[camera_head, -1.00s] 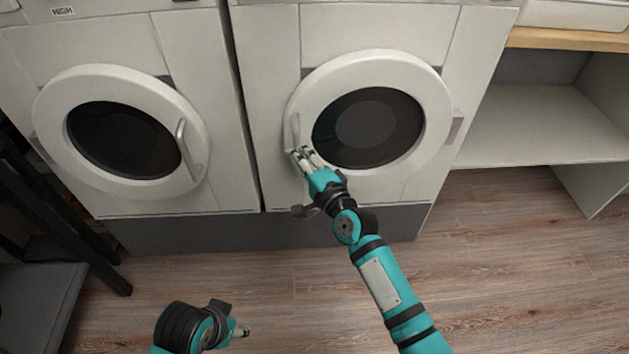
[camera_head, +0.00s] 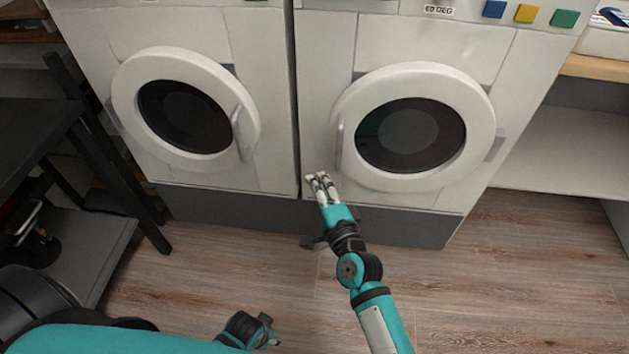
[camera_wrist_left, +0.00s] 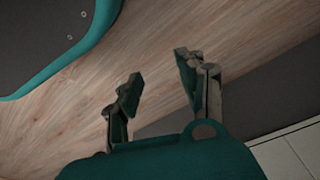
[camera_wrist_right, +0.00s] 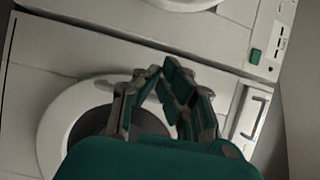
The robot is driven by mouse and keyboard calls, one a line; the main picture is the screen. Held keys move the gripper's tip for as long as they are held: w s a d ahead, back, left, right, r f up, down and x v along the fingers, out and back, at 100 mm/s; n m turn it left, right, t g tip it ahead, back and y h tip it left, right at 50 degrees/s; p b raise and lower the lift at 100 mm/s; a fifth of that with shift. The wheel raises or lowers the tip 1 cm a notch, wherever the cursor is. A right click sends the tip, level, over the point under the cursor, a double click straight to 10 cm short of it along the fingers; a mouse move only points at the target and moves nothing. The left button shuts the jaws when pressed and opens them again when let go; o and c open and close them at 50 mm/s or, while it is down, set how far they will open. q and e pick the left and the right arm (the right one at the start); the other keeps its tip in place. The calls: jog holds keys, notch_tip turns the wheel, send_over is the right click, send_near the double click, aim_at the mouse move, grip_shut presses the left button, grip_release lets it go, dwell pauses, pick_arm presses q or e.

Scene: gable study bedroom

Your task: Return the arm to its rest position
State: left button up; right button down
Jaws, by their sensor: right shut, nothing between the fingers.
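My right arm reaches in from the bottom of the head view. Its gripper (camera_head: 320,180) is shut and empty, in front of the right-hand washing machine (camera_head: 325,90), below and left of its round door (camera_head: 345,100). It appears apart from the door handle (camera_head: 339,145). In the right wrist view the fingers (camera_wrist_right: 158,80) show against a machine front. My left arm is low in the head view, and its gripper (camera_head: 270,335) is small there. In the left wrist view the left fingers (camera_wrist_left: 157,75) are apart with nothing between them, above the wooden floor.
The left washing machine (camera_head: 260,50) stands beside the right one, both round doors closed. A black stand (camera_head: 100,150) is at the left. White shelving (camera_head: 560,150) stands at the right. The wooden floor (camera_head: 500,290) in front is clear.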

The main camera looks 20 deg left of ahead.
pick_arm(q)
jog(key=shift+s+f, duration=0.35)
jog(key=shift+f, duration=0.2)
pick_arm(e)
jog(key=shift+s+a, duration=0.25)
jog(key=shift+s, duration=0.25)
